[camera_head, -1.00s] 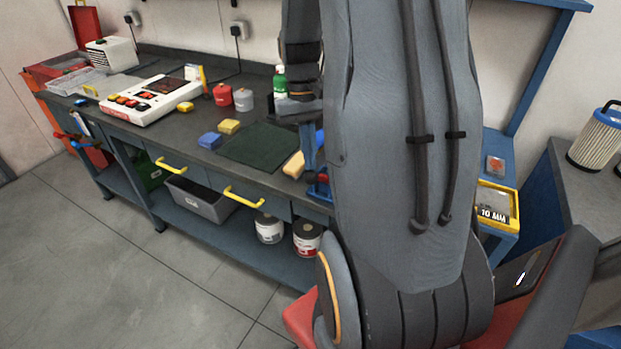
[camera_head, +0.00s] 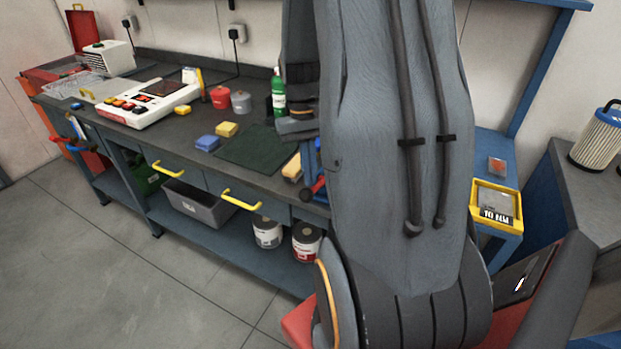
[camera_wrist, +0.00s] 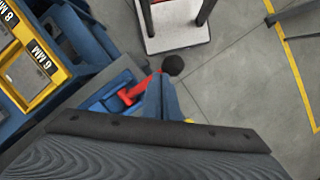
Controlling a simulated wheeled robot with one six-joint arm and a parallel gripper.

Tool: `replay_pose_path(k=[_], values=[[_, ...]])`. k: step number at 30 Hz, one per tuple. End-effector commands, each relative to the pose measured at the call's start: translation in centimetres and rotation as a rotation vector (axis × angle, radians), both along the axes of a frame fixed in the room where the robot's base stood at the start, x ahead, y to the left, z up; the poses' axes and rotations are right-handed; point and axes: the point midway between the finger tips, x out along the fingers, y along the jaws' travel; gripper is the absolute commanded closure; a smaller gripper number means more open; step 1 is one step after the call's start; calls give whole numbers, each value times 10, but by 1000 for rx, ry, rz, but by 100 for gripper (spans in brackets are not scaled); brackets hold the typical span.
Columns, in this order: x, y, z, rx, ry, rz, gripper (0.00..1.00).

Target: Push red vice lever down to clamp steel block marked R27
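The red vice lever (camera_wrist: 143,88) shows in the wrist view, reaching from the blue vice (camera_wrist: 112,98) to a black ball knob (camera_wrist: 173,66). In the head view the lever (camera_head: 316,187) shows at the bench's front edge, beside my arm. My gripper (camera_wrist: 162,82) appears as blue-grey fingers that look closed together, with their tips close beside the lever, near the knob. I cannot tell whether they touch it. Nothing shows between the fingers. The steel block marked R27 cannot be made out; my arm and gripper cover much of the vice.
The workbench (camera_head: 180,143) holds a dark mat (camera_head: 255,148), a green bottle (camera_head: 279,92), red and grey canisters, small blue and yellow blocks, and a white control box (camera_head: 147,103). A yellow-rimmed bin (camera_head: 495,185) stands right of my arm. Open floor (camera_head: 100,240) lies in front.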

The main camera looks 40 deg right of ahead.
Motion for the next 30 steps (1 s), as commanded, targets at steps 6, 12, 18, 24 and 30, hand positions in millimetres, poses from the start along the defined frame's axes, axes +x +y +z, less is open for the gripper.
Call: replay_pose_path(k=[6, 12, 18, 24, 30], values=[[-1, 0, -6, 0, 1, 0, 100], [-1, 0, -6, 1, 3, 0, 100], [6, -2, -3, 1, 2, 0, 100], [26, -10, 5, 1, 2, 0, 100], [28, -11, 4, 0, 1, 0, 100]])
